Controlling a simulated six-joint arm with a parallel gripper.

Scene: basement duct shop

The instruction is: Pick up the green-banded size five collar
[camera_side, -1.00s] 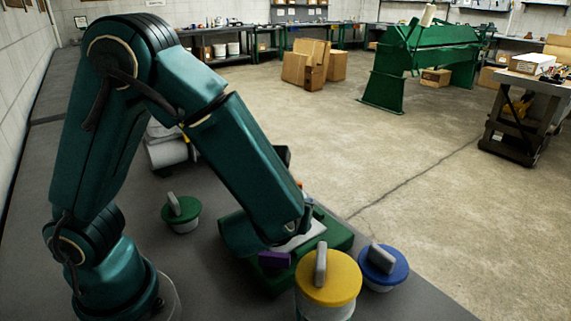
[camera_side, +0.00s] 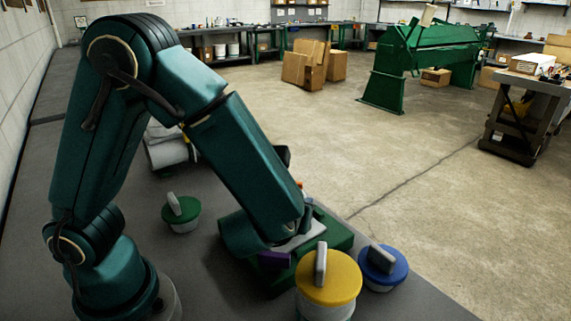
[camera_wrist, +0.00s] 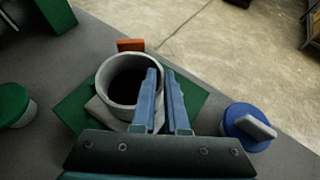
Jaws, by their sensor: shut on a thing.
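In the wrist view a grey, open-topped round collar (camera_wrist: 106,88) stands over a green square base (camera_wrist: 72,110). My gripper (camera_wrist: 162,72) has its two blue fingers at the collar's right wall. The left finger overlaps the opening and the right finger is outside, so the jaws are shut on the rim. No green band shows on the visible part of the collar. In the side view my arm hides the collar and the fingertips; the green base (camera_side: 338,240) shows beside the arm.
A yellow-lidded pot (camera_side: 330,280), a blue-lidded pot (camera_side: 383,268) and a green-lidded pot (camera_side: 181,212) stand around the base, each with a grey upright handle. A purple piece (camera_side: 274,259) is by the base. An orange block (camera_wrist: 131,45) is behind the collar.

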